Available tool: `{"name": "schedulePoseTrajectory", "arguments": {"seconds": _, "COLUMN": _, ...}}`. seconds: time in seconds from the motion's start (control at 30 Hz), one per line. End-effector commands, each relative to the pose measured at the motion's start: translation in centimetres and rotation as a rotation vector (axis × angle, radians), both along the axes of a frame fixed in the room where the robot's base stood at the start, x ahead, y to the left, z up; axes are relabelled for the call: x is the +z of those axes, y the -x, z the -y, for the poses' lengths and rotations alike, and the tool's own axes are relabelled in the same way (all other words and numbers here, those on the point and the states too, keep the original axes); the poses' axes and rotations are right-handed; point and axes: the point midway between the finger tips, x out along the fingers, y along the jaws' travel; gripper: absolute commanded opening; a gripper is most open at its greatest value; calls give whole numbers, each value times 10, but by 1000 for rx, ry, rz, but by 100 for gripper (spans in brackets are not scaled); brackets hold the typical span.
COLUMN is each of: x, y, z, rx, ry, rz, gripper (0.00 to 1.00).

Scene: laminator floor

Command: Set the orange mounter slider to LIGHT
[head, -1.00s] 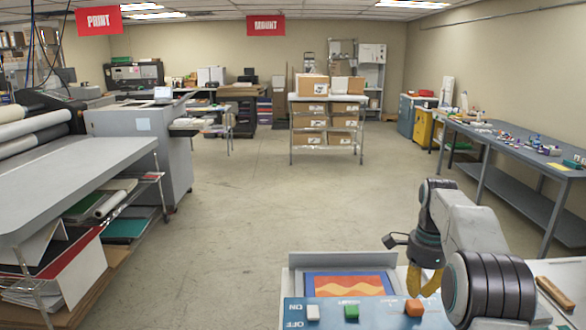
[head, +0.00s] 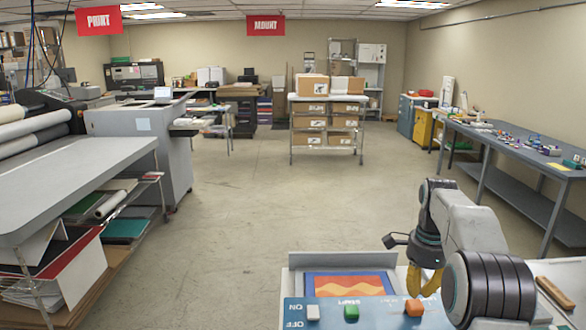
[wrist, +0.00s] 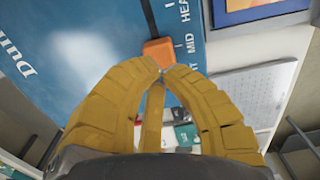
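The orange slider knob (head: 414,307) sits on the blue control panel (head: 375,314) at the bottom of the head view. In the wrist view the orange knob (wrist: 158,50) lies just beyond my fingertips, at the end of the visible dark slot and roughly beside the MID mark (wrist: 191,46). HEAVY is partly cut off at the top, and the LIGHT label is mostly hidden behind my fingers. My gripper (wrist: 161,72) has its yellow fingertips together with nothing between them. They are close to the knob; contact cannot be told. My gripper (head: 424,280) also shows in the head view.
A white knob (head: 313,312) and a green knob (head: 351,312) stand on the same panel to the left. A framed orange and blue print (head: 348,284) lies behind it. A wooden-handled tool (head: 555,293) lies to the right of my arm.

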Motion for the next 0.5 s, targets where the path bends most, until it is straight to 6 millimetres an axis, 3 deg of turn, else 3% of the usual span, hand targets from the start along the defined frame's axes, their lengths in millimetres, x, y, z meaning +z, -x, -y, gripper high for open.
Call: {"name": "schedulePoseTrajectory", "arguments": {"seconds": 0.5, "x": -6, "y": 0, "z": 0, "rx": 0, "ry": 0, "rz": 0, "gripper": 0}}
